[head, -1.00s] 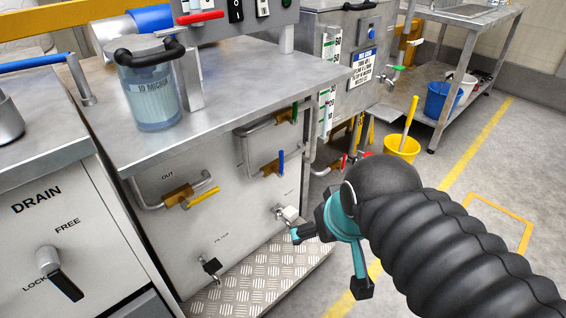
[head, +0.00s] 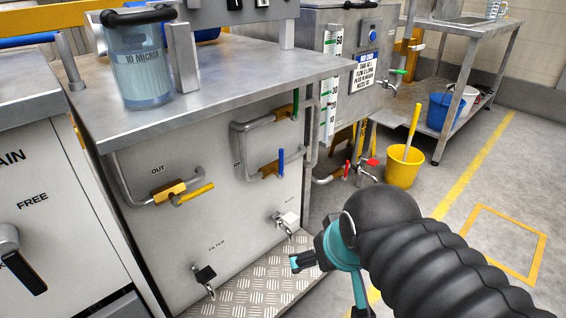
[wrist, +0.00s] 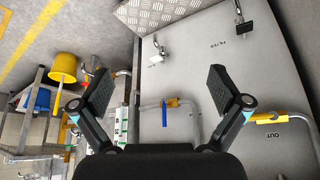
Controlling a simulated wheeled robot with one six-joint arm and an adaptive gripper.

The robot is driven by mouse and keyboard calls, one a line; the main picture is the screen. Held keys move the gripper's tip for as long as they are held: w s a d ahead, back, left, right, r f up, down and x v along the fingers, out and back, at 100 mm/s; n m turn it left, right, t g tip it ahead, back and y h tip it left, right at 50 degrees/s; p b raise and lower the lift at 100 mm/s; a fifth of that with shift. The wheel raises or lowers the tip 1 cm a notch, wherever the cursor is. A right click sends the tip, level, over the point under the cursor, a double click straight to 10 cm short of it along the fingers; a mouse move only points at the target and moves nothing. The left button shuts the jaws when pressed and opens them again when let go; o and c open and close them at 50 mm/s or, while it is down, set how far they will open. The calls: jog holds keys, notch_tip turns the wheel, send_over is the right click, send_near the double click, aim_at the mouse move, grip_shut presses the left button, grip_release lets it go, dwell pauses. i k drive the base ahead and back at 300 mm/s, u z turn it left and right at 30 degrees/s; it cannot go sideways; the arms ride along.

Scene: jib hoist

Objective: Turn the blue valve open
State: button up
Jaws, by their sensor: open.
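The blue valve has a blue lever (head: 281,161) on a brass body (head: 267,171), set in a bent grey pipe on the white panel. The lever stands roughly upright in the head view, across the pipe's lower run. In the wrist view the blue lever (wrist: 164,113) shows between my open fingers, beyond them, with nothing touching it. My gripper (head: 330,288) is open and empty, below and to the right of the valve in the head view. The wrist view shows both dark finger pads (wrist: 160,88) spread wide.
A yellow-handled valve (head: 192,194) marked OUT is left of the blue one, and a green lever (head: 295,103) is above right. White (head: 289,219) and black (head: 205,274) taps sit low on the panel. A yellow bucket (head: 403,167) stands on the floor at right.

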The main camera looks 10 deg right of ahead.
aim_at(281, 161)
jog(key=u, duration=1.45)
jog(key=k, duration=0.8)
jog(key=z, duration=1.05)
